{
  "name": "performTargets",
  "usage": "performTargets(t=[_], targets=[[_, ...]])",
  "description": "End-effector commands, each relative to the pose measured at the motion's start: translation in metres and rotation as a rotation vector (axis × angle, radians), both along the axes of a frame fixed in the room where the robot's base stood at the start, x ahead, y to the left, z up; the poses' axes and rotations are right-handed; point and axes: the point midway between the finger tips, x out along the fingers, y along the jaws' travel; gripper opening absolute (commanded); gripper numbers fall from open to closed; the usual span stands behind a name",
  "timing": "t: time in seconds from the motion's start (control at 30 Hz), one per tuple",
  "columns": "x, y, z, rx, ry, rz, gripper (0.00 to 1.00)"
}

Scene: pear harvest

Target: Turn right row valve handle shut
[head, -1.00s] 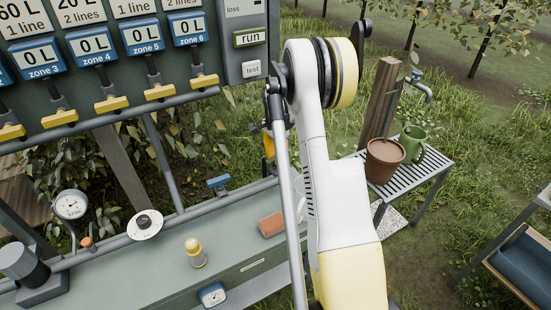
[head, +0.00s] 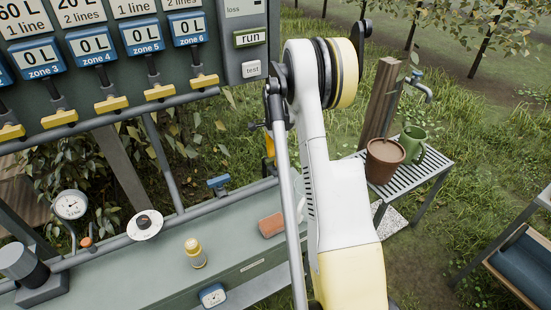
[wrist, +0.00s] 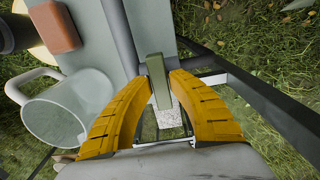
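A green bar-shaped handle (wrist: 157,78) stands between the two yellow fingers of my gripper (wrist: 158,84) in the wrist view. The fingertips lie close on both sides of it; I cannot tell whether they touch or press it. I cannot tell from its shape alone which valve this handle belongs to. In the head view my own arm hides the handle and most of the gripper; only a yellow finger (head: 269,145) shows beside the arm link. A blue valve handle (head: 218,182) sits on the pipe left of the arm.
A pale mug-like vessel (wrist: 65,112) stands close to the left finger. A terracotta block (head: 271,225) and a yellow-capped jar (head: 195,252) are on the bench (head: 165,265).

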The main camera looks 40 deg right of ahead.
Motion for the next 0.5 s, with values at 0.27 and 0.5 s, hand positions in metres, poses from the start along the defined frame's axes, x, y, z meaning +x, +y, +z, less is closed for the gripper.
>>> performTargets(t=[0.27, 0.5], targets=[[0.0, 0.0, 0.0, 0.0, 0.0, 0.0, 0.41], [0.0, 0.0, 0.017, 0.0, -0.001, 0.001, 0.41]])
